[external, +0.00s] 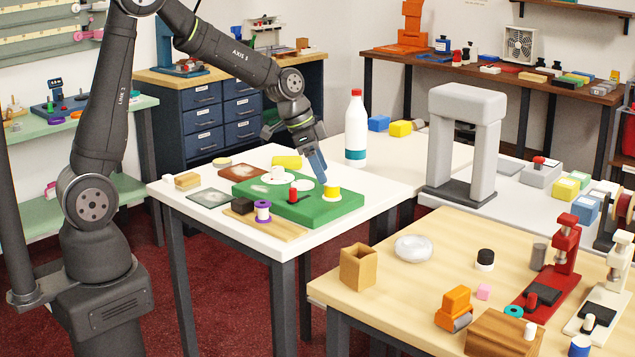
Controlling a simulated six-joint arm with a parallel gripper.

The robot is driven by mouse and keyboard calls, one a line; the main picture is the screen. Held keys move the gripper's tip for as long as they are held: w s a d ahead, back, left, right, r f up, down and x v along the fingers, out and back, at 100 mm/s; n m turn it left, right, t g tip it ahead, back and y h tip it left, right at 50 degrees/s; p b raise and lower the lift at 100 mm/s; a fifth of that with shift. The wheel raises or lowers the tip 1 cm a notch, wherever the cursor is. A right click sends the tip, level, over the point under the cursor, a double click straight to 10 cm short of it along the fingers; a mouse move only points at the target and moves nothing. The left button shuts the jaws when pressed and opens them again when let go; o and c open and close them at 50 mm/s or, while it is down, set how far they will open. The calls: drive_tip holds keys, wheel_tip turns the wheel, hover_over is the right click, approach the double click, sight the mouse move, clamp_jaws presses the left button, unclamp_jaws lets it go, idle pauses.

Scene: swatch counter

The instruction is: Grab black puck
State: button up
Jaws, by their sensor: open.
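My gripper (316,162) is open and empty, pointing down above the back right part of a green block (338,210) on the white table. No black puck stands out with certainty. A small dark block-like piece (242,206) sits at the left front of the green block, by a wooden board, to the left of and below my gripper. A round black piece (486,255) sits on top of a white round base on the light wood table, well away from my gripper; I cannot tell whether it is a separate puck or a lid.
On the green block are a red cylinder (293,194), a yellow cylinder (331,193) and white discs. A purple-and-white spool (263,211) stands in front. A tall white bottle (356,128) with a red cap stands close right of my gripper. A grey arch (439,140) stands further right.

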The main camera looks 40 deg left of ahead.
drive_tip(key=w+d+m, duration=0.1)
drive_tip(key=w+d, duration=0.3)
drive_tip(key=d, duration=0.3)
drive_tip(key=w+d, duration=0.3)
drive_tip(key=d, duration=0.4)
drive_tip(key=h, duration=0.2)
approach(485, 252)
drive_tip(key=shift+m, duration=0.3)
drive_tip(key=x, duration=0.5)
drive_tip(key=shift+s+d, duration=0.2)
drive_tip(key=shift+d, duration=0.05)
drive_tip(key=shift+w+a+x, duration=0.1)
drive_tip(key=shift+w+x, duration=0.05)
drive_tip(key=shift+x, duration=1.25)
drive_tip(key=shift+w+a+x, duration=0.1)
drive_tip(key=shift+w+x, duration=0.05)
drive_tip(key=shift+x, duration=1.2)
drive_tip(key=shift+c, duration=0.4)
drive_tip(key=c, duration=1)
